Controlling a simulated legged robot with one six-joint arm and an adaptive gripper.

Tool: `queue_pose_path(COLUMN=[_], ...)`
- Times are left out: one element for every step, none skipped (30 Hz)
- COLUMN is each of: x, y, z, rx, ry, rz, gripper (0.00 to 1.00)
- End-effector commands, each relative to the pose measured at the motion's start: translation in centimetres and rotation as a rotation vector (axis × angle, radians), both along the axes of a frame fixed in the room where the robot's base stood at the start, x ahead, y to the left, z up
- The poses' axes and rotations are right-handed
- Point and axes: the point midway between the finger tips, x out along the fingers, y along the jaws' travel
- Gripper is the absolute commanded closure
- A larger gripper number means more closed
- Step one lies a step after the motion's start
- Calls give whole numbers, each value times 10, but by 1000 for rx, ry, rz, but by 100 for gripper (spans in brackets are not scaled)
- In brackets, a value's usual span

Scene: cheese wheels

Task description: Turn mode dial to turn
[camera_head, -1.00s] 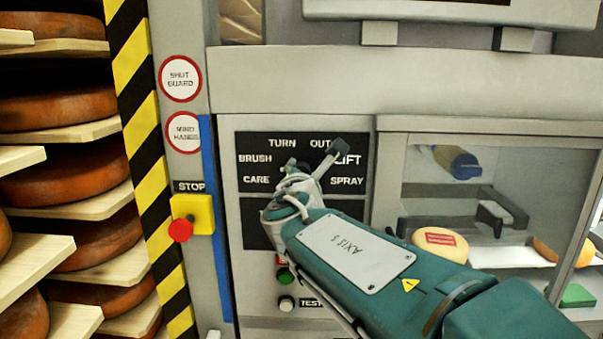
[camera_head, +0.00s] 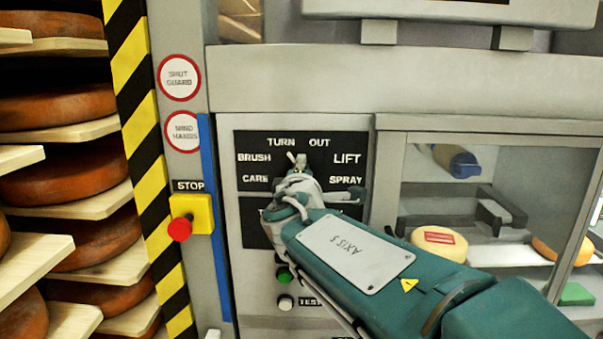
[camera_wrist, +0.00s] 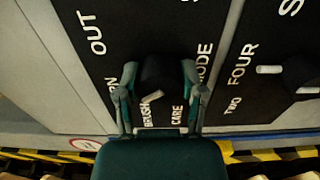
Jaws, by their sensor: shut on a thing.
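The mode dial (camera_wrist: 160,75) is a black knob with a white pointer mark in the wrist view. The mark points to the lower left there, near BRUSH and the partly hidden TURN label. My gripper (camera_wrist: 159,82) has a finger on each side of the knob and is shut on it. In the head view, my gripper (camera_head: 300,178) is in front of the black mode panel (camera_head: 250,138) and hides most of the dial. The TURN label (camera_head: 281,142) shows above it, between BRUSH and OUT.
A second dial (camera_wrist: 300,75) with FOUR and TWO labels is to the right in the wrist view. A red stop button (camera_head: 180,230) on a yellow box is left of the panel. Cheese shelves stand far left. A glazed compartment with cheeses is at right.

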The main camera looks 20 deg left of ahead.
Motion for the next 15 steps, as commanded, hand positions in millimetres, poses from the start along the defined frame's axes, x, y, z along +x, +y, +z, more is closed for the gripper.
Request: queue_pose_path(x=[1,1,1,1,1,1,1,1,1,1,1,1,1,1,1], y=[2,2,2,2,2,2,2,2,2,2,2,2,2,2,2], z=[-5,-6,-6,-6,-6,-6,-6,-6,-6,-6,-6,-6,-7,-7,-7], rx=[25,43,67,83,98,117,130,142,155,165,173,182,188,194,200], ry=[16,21,26,30,34,38,42,46,49,51,53,55,56,58,59], rz=[3,3,3,3,3,3,3,3,3,3,3,3,3,3,3], gripper=[96,96,96,96,96,96,96,96,96,96,96,96,96,96,96])
